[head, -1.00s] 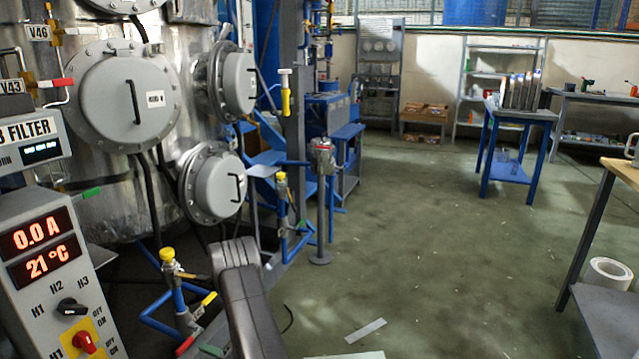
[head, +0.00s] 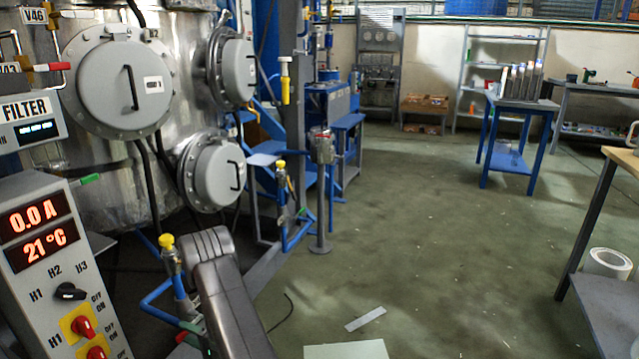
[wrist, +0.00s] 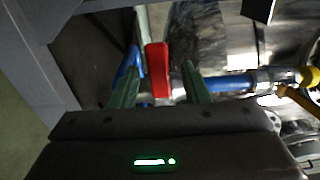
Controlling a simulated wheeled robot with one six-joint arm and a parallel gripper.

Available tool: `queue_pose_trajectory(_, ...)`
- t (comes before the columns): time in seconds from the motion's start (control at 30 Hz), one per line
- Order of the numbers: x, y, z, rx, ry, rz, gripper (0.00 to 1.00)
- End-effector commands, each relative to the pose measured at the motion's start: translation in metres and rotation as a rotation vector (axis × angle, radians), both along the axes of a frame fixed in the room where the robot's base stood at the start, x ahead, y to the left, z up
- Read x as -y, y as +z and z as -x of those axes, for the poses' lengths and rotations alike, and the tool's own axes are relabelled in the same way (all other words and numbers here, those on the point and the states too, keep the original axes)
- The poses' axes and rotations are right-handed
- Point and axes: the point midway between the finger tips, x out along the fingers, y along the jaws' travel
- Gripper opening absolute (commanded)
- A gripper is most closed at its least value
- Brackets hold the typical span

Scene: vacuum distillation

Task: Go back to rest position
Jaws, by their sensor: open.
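My gripper (wrist: 160,80) shows in the wrist view as two green fingers. It is open, with a gap between the fingers. A red valve handle (wrist: 158,70) appears in this gap; I cannot tell how far beyond the fingertips it is. A blue pipe (wrist: 235,82) runs behind it to a yellow fitting (wrist: 310,77) at the right. In the head view my dark grey arm link rises at the bottom centre and hides part of the blue pipework. The gripper is mostly hidden there.
The control panel (head: 45,260) reads 0.0 A and 21 °C at the left. The steel tank with round hatches (head: 118,82) stands behind. A grey post (head: 320,195) stands right of the pipework. Open floor (head: 440,240) lies at centre right, beside a workbench (head: 585,225) and blue table (head: 515,165).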

Motion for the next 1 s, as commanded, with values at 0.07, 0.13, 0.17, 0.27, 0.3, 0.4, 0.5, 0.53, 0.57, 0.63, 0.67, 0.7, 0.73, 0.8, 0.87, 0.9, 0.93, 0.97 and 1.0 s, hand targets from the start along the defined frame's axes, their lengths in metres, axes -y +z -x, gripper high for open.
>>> queue_pose_trajectory(0.07,-0.016,-0.002,-0.006,0.004,0.002,-0.002,0.42)
queue_pose_trajectory(0.13,-0.018,-0.004,-0.007,0.028,-0.001,0.014,0.42)
queue_pose_trajectory(0.17,-0.017,-0.005,-0.007,0.047,-0.001,0.022,0.42)
queue_pose_trajectory(0.27,-0.017,-0.008,-0.007,0.102,-0.001,0.043,0.42)
queue_pose_trajectory(0.3,-0.017,-0.009,-0.007,0.12,-0.001,0.051,0.42)
queue_pose_trajectory(0.4,-0.017,-0.012,-0.008,0.153,-0.001,0.064,0.42)
queue_pose_trajectory(0.5,-0.017,-0.013,-0.008,0.171,-0.001,0.072,0.42)
queue_pose_trajectory(0.53,-0.017,-0.013,-0.008,0.173,-0.001,0.073,0.42)
queue_pose_trajectory(0.57,-0.016,-0.013,-0.008,0.176,-0.001,0.074,0.42)
queue_pose_trajectory(0.63,-0.016,-0.013,-0.008,0.178,0.0,0.075,0.42)
queue_pose_trajectory(0.67,-0.016,-0.013,-0.008,0.178,0.0,0.075,0.42)
queue_pose_trajectory(0.7,-0.016,-0.013,-0.008,0.178,0.0,0.075,0.42)
queue_pose_trajectory(0.73,-0.016,-0.013,-0.008,0.178,0.0,0.075,0.42)
queue_pose_trajectory(0.8,-0.016,-0.013,-0.008,0.178,0.0,0.076,0.42)
queue_pose_trajectory(0.87,-0.016,-0.013,-0.008,0.177,-0.001,0.075,0.42)
queue_pose_trajectory(0.9,-0.016,-0.013,-0.008,0.177,-0.001,0.075,0.42)
queue_pose_trajectory(0.93,-0.016,-0.012,-0.008,0.177,-0.002,0.075,0.42)
queue_pose_trajectory(0.97,-0.015,-0.011,-0.008,0.175,-0.004,0.076,0.42)
queue_pose_trajectory(1.0,-0.015,-0.009,-0.008,0.174,-0.007,0.075,0.42)
